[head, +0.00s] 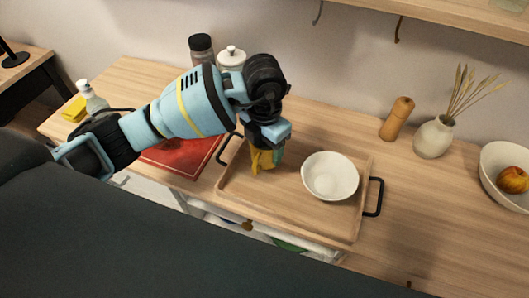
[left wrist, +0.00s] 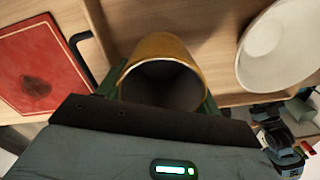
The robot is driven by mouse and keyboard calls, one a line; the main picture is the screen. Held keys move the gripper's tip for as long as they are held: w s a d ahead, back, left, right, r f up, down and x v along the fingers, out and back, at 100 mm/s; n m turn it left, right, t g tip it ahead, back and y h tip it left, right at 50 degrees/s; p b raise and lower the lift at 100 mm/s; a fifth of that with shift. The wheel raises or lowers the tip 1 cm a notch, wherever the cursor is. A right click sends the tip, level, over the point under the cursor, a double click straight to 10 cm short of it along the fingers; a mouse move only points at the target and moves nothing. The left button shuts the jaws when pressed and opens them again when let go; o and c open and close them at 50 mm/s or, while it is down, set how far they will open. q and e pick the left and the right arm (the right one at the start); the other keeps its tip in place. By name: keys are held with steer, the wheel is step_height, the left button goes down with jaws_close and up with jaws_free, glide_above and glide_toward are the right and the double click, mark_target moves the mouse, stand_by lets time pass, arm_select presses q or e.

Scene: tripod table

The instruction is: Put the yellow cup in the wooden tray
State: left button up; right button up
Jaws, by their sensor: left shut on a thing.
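The yellow cup (left wrist: 160,48) is between the fingers of my left gripper (left wrist: 160,95) in the left wrist view, with its open mouth facing the camera. In the head view the yellow cup (head: 261,161) shows below my left gripper (head: 267,155), partly hidden by it. The left gripper is shut on the cup. The cup is over the left part of the wooden tray (head: 290,208); I cannot tell whether it touches the tray floor. My right gripper is not in view.
A white bowl (head: 330,176) stands in the right part of the tray. The tray has black handles (head: 374,197). A red board (head: 180,155) lies left of the tray. A wooden mill (head: 396,119), a vase (head: 434,137) and a fruit bowl (head: 502,165) stand to the right.

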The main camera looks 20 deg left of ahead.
mark_target(264, 155)
arm_select(q)
steer(key=shift+s+f, duration=0.1)
steer(key=shift+f, duration=1.35)
steer(key=shift+f, duration=0.2)
steer(key=o, duration=1.1)
steer(key=shift+r, duration=0.1)
step_height(264, 155, up, 12)
steer(key=shift+r+p, duration=0.1)
steer(key=shift+p, duration=0.2)
